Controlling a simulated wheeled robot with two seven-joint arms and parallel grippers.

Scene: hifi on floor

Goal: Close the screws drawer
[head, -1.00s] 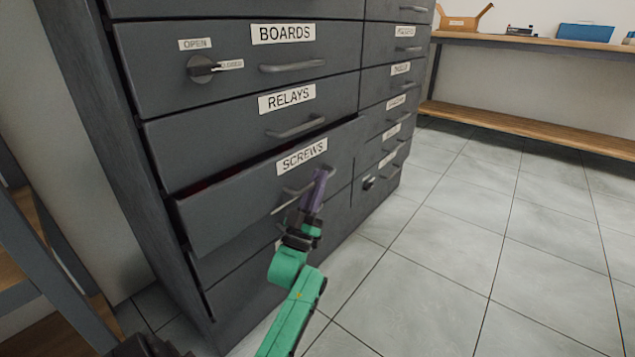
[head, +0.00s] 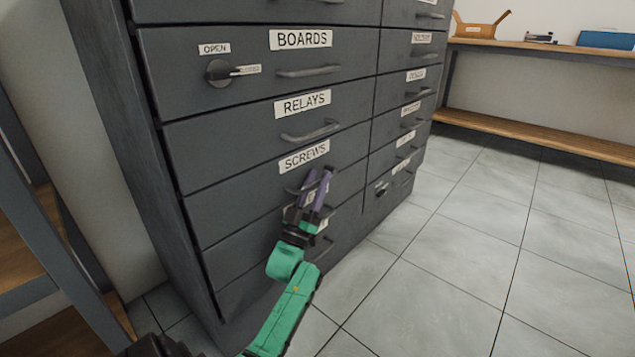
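The screws drawer (head: 240,198) is in the grey cabinet, below the relays drawer, with its white SCREWS label (head: 304,155) at its top. Its front now lies level with the drawers above and below, and no gap shows. My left gripper (head: 317,180) is at the drawer's front, over its handle (head: 297,190). Its two purple fingers stand apart with a narrow space between them, and they partly hide the handle. I cannot tell whether they touch the front. My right gripper is not in view.
The relays drawer (head: 240,141) and boards drawer (head: 170,75) above are shut. A knob (head: 219,72) sits on the boards drawer. A wooden shelf unit (head: 25,225) stands close at the left. Open tiled floor (head: 470,240) lies to the right, with a bench (head: 540,47) behind.

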